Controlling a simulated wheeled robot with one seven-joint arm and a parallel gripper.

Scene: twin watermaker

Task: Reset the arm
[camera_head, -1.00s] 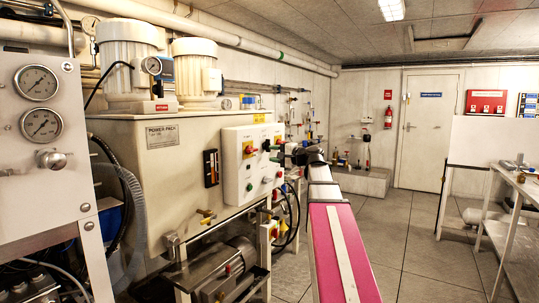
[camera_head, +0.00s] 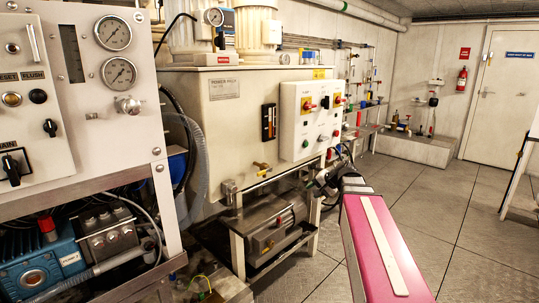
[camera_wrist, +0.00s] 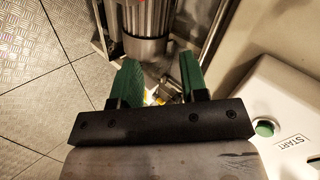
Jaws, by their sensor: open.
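My gripper (camera_head: 325,182) shows small and dark at the end of my pink arm in the head view, in front of the power pack's lower right side, just below the white control box (camera_head: 311,115) with its knobs and buttons. In the wrist view the two green fingers of my gripper (camera_wrist: 158,82) stand apart with nothing held between them. A white panel with a green button (camera_wrist: 264,128) and a START label lies right of the fingers, apart from them.
A grey motor (camera_wrist: 146,22) is ahead of the fingers. The power pack (camera_head: 225,120) stands left of my arm, with a motor (camera_head: 275,228) beneath it. A gauge panel (camera_head: 110,90) is at the near left. Tiled floor (camera_head: 440,210) is clear on the right.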

